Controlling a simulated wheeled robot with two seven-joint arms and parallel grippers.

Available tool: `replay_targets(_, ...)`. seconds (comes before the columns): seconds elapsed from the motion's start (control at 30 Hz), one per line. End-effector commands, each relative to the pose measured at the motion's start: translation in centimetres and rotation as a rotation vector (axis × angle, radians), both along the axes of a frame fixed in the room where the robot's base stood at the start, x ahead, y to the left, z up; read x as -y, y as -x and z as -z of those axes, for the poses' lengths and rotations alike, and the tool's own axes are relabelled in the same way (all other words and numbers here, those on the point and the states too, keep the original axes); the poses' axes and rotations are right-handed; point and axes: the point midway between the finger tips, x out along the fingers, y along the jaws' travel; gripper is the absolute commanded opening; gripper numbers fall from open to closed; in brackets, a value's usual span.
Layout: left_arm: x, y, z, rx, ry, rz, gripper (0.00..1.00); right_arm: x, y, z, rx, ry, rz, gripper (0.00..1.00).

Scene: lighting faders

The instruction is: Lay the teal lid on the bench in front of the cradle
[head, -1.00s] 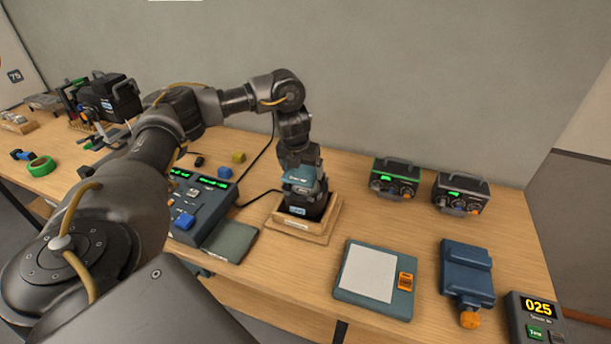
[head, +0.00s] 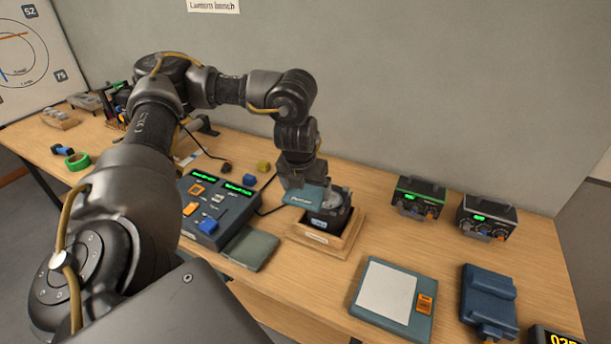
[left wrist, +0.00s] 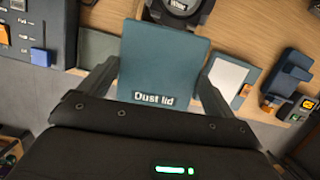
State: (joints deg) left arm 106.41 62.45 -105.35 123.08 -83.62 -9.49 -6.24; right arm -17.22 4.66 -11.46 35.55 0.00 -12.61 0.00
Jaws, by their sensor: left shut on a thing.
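The teal lid (head: 303,198) is in the air, held by my left gripper (head: 302,183), at the upper left of the wooden cradle (head: 350,240). In the left wrist view the lid (left wrist: 165,55) reads "Dust lid" and sits between the two fingers of my left gripper (left wrist: 160,82), which is shut on its edges. A black device with a round grey top (head: 335,202) stands in the cradle, its top partly uncovered. The device (left wrist: 182,10) shows just past the lid's far edge in the left wrist view. My right gripper is not in view.
A fader console (head: 212,205) and a flat grey-green pad (head: 252,250) lie left of the cradle. A teal box with a white panel (head: 388,290) and a blue device (head: 488,300) lie right. Two small black units (head: 418,198) stand behind. Some bench in front of the cradle is bare.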

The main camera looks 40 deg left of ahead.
Motion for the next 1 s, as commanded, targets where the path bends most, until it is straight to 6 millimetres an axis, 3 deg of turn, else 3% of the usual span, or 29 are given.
replay_targets(0.27, 4.3, -0.6, 1.8, 0.004, -0.012, -0.485, 0.65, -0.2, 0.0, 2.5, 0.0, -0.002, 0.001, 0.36)
replay_targets(0.47, 8.3, -0.4, 3.3, 0.002, -0.008, -1.035, 0.65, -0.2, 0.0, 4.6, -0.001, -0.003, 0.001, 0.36)
replay_targets(0.8, 15.8, 1.2, 5.4, -0.011, -0.003, -2.099, 0.65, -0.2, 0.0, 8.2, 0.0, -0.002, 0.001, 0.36)
replay_targets(1.0, 18.6, 2.3, 5.8, -0.013, -0.002, -2.511, 0.65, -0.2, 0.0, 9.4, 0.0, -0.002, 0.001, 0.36)
